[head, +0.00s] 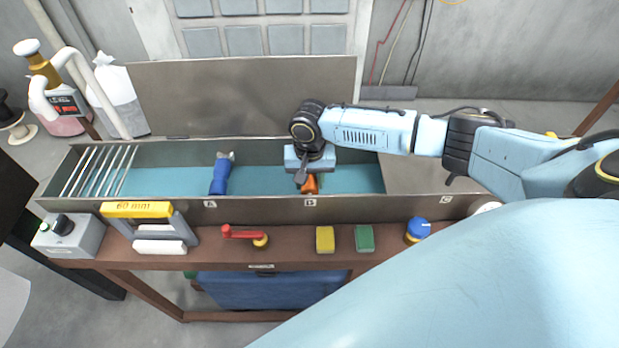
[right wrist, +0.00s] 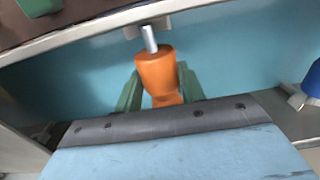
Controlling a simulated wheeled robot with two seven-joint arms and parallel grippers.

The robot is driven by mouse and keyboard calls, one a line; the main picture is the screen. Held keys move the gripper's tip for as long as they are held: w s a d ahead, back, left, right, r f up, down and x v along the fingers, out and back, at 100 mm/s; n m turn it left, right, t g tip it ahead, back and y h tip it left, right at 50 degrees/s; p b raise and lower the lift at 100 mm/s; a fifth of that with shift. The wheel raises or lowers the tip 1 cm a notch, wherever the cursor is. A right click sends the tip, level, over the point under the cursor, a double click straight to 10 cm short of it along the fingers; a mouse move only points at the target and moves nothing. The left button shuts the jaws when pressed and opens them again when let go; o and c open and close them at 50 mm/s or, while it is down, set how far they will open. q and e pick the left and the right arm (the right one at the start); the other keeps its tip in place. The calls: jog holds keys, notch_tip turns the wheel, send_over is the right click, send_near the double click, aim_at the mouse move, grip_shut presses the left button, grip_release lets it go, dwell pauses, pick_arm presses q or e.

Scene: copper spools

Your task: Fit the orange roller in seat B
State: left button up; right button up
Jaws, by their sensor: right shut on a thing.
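The orange roller (head: 311,184) is inside the trough, just behind the front wall at the label B (head: 310,202). My right gripper (head: 307,172) reaches down from above and is shut on it. In the right wrist view the orange roller (right wrist: 157,70) sits between the green fingers of my right gripper (right wrist: 159,88). Its metal shaft end points at a pale bracket (right wrist: 135,31) on the trough wall, close to it or touching; I cannot tell whether it is seated. The roller's other end is hidden by the gripper. My left gripper is not in view.
A blue roller (head: 219,177) lies in the trough (head: 165,181) near label A. Bars cross the trough's left end, and a raised lid (head: 240,95) stands behind. A red handle (head: 243,233), yellow block (head: 325,239) and green block (head: 364,238) are along the front ledge.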

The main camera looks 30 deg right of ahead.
jog(key=shift+f, duration=0.2)
dwell(0.6)
jog(key=o, duration=1.2)
jog(key=shift+o, duration=0.2)
notch_tip(320, 180, up, 13)
jog(key=shift+r, duration=0.15)
